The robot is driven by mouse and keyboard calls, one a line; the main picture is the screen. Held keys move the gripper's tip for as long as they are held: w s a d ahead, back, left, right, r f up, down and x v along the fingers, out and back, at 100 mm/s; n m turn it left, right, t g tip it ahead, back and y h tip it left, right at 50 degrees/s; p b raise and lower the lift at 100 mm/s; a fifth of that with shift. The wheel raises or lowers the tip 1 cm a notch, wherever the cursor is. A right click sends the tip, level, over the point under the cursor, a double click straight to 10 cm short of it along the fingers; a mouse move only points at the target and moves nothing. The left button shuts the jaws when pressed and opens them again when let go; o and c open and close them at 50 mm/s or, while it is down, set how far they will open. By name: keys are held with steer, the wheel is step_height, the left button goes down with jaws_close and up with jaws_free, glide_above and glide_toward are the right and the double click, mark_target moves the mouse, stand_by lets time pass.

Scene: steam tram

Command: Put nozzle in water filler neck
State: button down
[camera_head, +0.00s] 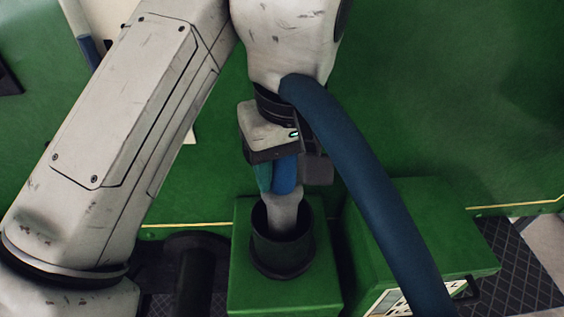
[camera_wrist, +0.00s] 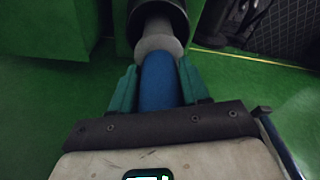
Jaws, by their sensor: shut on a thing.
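My gripper (camera_head: 276,174) is shut on the blue grip of the nozzle (camera_head: 285,212). In the wrist view the green fingers of my gripper (camera_wrist: 158,85) press on both sides of the blue part, and the grey end of the nozzle (camera_wrist: 158,44) points away from me. The black water filler neck (camera_head: 282,252) stands on a green box. The nozzle's grey lower end is at the neck's opening, with its tip hidden behind the near rim. The neck also shows in the wrist view (camera_wrist: 157,10), just past the grey end. How deep the tip sits cannot be told.
A thick blue hose (camera_head: 372,190) curves down on the right, in front of a green box (camera_head: 430,235) with a label. A dark pipe (camera_head: 195,270) stands left of the neck. A green wall (camera_head: 450,90) rises behind.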

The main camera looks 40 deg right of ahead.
steer(key=shift+f+b, duration=1)
steer(key=shift+f, duration=0.9)
steer(key=shift+c, duration=2.4)
jaws_free()
steer(key=shift+r, duration=0.1)
steer(key=r+p, duration=0.3)
steer(key=s+r+p, duration=0.1)
steer(key=r+p, duration=0.6)
steer(key=p, duration=0.1)
steer(key=shift+s+a+r, duration=0.2)
steer(key=shift+s+r, duration=0.05)
steer(key=shift+r, duration=0.05)
steer(key=shift+f, duration=0.1)
